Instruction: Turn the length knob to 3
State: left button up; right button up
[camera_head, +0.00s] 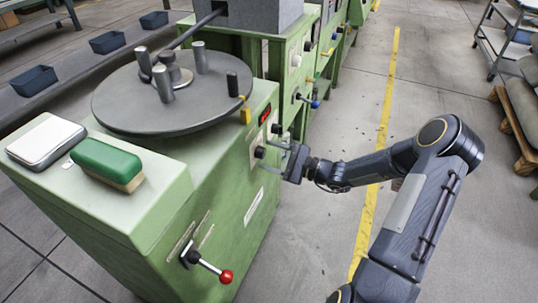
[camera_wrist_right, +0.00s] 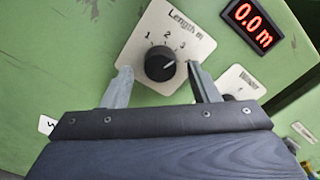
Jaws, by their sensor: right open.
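The length knob (camera_wrist_right: 160,63) is round and black, on a tilted white plate marked "Length m" with 1, 2 and 3, in the right wrist view. Its pale pointer line aims right and slightly up, on the side of the 3; the exact setting is hard to tell. In the head view the knob (camera_head: 260,152) sits on the green machine's front panel. My right gripper (camera_wrist_right: 158,72) is open, one finger on each side of the knob, with gaps visible. It also shows in the head view (camera_head: 278,151). My left gripper is not in view.
A red display (camera_wrist_right: 250,24) reads 0.0 m, and a second plate marked "Winder" (camera_wrist_right: 240,84) is to the right. A round turntable (camera_head: 175,95), a green brush (camera_head: 106,162) and a scale (camera_head: 46,140) are on the machine. A red-tipped lever (camera_head: 226,276) sticks out below. The aisle floor is open.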

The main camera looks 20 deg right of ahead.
jog(key=p+v, duration=0.1)
jog(key=v, duration=0.6)
jog(key=shift+a, duration=0.1)
